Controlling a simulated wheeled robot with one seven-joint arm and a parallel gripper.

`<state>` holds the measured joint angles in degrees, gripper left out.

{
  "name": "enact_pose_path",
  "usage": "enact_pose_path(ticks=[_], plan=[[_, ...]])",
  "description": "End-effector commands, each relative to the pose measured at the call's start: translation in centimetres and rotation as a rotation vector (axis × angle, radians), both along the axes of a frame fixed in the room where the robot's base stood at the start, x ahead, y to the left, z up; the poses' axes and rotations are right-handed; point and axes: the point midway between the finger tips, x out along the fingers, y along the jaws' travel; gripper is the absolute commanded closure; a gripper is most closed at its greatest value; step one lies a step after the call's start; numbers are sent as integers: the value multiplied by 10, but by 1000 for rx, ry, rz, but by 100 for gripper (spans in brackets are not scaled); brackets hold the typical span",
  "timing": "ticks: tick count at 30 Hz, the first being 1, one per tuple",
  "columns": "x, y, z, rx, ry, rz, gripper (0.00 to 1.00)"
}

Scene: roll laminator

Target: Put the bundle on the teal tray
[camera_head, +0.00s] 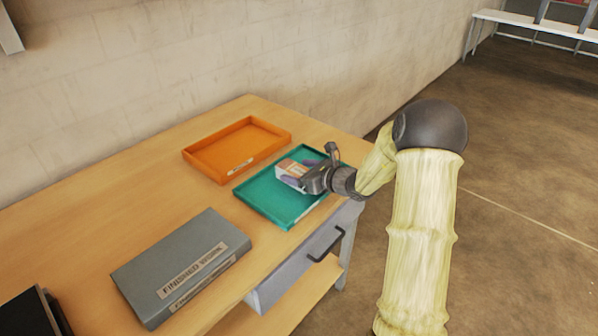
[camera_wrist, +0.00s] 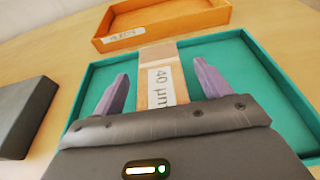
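The teal tray (camera_head: 262,199) sits on the wooden table near its right edge, and it fills much of the wrist view (camera_wrist: 265,90). The bundle (camera_head: 288,166) is a pale block with a tan band, within the tray's outline.
An orange tray (camera_head: 215,172) lies behind the teal one, empty. A grey box labelled "FINISHED WORK" (camera_head: 180,262) lies front left. A dark object (camera_head: 35,312) is at the lower left corner. The table has a drawer (camera_head: 295,268) under its front edge. Bare tabletop lies to the left.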

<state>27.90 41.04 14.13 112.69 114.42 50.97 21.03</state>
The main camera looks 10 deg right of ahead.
Motion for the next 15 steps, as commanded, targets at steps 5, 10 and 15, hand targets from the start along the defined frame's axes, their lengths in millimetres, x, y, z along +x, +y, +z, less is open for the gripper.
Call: enact_pose_path(ticks=[5,10,15], plan=[[0,0,0,0,0,-1,24],[-1,-2,4,0,0,-2,24],[-19,-15,9,-2,0,-4,24]])
